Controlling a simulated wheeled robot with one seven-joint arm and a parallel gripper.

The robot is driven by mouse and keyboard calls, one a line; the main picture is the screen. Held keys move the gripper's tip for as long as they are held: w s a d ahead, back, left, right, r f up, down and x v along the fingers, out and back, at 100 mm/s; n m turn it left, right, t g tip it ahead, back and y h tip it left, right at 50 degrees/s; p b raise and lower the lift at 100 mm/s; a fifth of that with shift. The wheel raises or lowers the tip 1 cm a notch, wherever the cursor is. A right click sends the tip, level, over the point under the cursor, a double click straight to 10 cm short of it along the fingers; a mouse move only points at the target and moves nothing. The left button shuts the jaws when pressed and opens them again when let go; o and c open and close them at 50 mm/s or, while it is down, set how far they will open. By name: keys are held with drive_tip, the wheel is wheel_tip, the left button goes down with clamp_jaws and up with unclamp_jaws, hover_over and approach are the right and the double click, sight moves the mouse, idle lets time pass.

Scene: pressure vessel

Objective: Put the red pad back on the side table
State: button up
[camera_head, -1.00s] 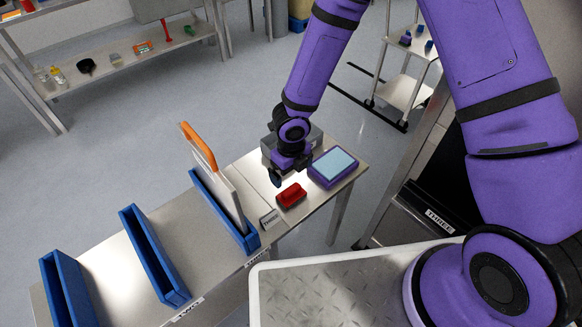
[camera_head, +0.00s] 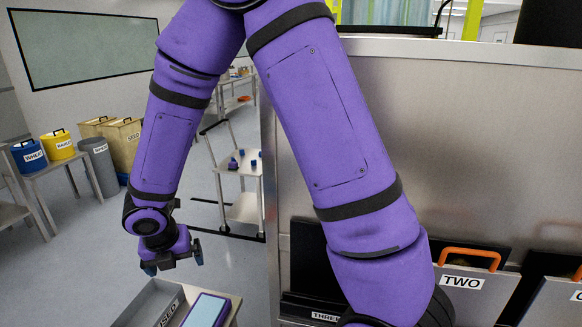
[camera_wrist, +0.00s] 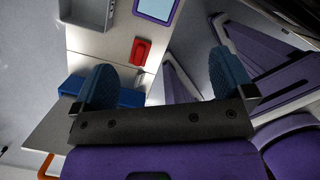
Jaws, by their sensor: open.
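The red pad (camera_wrist: 141,50) lies on the metal side table (camera_wrist: 103,50) in the wrist view, near the blue-screened purple device (camera_wrist: 155,8). It is below the frame in the head view. My gripper (camera_head: 173,262) hangs above the table area in the head view. In the wrist view its two blue fingertips (camera_wrist: 164,78) are wide apart with nothing between them. The red pad is ahead of the fingers and not touched by them.
A grey open bin labelled USED (camera_head: 152,303) stands beside the purple device (camera_head: 207,311). A blue rack (camera_wrist: 131,97) is near the fingers. To the right is a steel vessel wall (camera_head: 440,130) with a panel labelled TWO (camera_head: 470,285). A cart (camera_head: 243,207) stands behind.

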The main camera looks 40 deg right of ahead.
drive_tip(key=s+d+r+m+t, duration=0.1)
drive_tip(key=s+d+r+m, duration=0.2)
drive_tip(key=d+r+m, duration=0.35)
drive_tip(key=s+d+r+m, duration=0.4)
drive_tip(key=r+m, duration=0.4)
drive_tip(key=r, duration=0.3)
drive_tip(key=s+d+r+m+t+y, duration=0.1)
drive_tip(key=s+r+m, duration=0.3)
drive_tip(key=s+m, duration=0.4)
drive_tip(key=s+d+r+m+y, duration=0.1)
drive_tip(key=s+d+r+m, duration=0.1)
drive_tip(key=s+r+m, duration=0.3)
drive_tip(key=s+m, duration=0.3)
drive_tip(key=shift+d+r+t, duration=0.2)
drive_tip(key=shift+d+t, duration=0.15)
drive_tip(key=shift+t, duration=0.05)
